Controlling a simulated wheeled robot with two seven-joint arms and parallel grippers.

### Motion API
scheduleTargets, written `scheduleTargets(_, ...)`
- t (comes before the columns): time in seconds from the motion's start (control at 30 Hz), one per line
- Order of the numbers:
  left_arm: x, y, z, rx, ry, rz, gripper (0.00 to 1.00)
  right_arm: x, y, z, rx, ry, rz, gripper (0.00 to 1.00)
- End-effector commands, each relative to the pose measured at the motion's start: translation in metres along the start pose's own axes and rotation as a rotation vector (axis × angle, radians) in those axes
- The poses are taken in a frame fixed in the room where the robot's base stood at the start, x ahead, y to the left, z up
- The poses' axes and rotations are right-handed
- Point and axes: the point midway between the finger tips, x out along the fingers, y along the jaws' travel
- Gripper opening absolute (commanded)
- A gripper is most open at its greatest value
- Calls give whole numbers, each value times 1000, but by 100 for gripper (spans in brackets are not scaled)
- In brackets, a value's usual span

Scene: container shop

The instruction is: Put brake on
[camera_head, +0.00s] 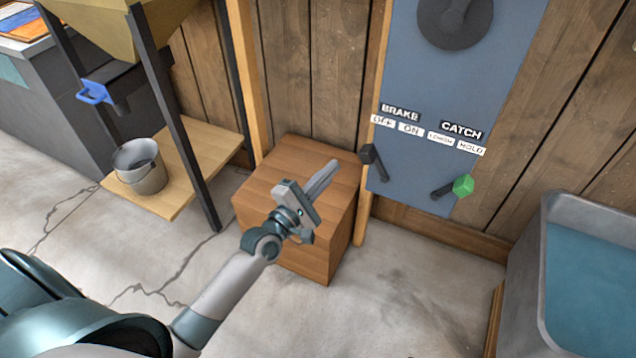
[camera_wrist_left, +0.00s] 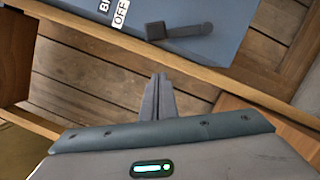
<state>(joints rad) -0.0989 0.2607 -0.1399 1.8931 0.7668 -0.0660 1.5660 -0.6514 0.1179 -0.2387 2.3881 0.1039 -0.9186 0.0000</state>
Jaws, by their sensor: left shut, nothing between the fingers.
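The black brake lever (camera_head: 373,163) is on the lower left of the blue-grey panel (camera_head: 445,70), its block knob tilted up and left, on the OFF side of the BRAKE label (camera_head: 400,112). The same lever (camera_wrist_left: 182,30) shows near the OFF plate in the left wrist view. The catch lever with a green knob (camera_head: 463,185) leans right toward HOLD. My left gripper (camera_head: 333,166) is shut and empty, apart from the brake lever and left of it. Its closed fingers (camera_wrist_left: 159,80) point toward the panel in the wrist view. My right gripper is not in view.
A wooden box (camera_head: 290,165) stands below my left gripper, against the plank wall. A wooden post (camera_head: 366,215) borders the panel's left edge. A blue-filled tub (camera_head: 547,265) is at the right. A bucket (camera_head: 140,168) sits on a low shelf at the left.

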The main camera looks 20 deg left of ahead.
Motion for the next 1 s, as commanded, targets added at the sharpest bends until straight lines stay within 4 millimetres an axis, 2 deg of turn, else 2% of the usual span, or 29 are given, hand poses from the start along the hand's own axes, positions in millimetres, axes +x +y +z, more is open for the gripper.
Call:
scheduleTargets(0.1,23,0,0,-1,-1,3,0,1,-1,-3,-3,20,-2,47)
scheduleTargets(0.17,30,0,4,-4,-1,2,0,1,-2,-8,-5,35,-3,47)
scheduleTargets(0.3,32,1,22,-3,0,1,0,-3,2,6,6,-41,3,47)
scheduleTargets(0.5,35,0,36,-1,0,1,0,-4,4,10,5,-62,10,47)
scheduleTargets(1.0,36,0,39,2,0,-1,0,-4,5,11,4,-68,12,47)
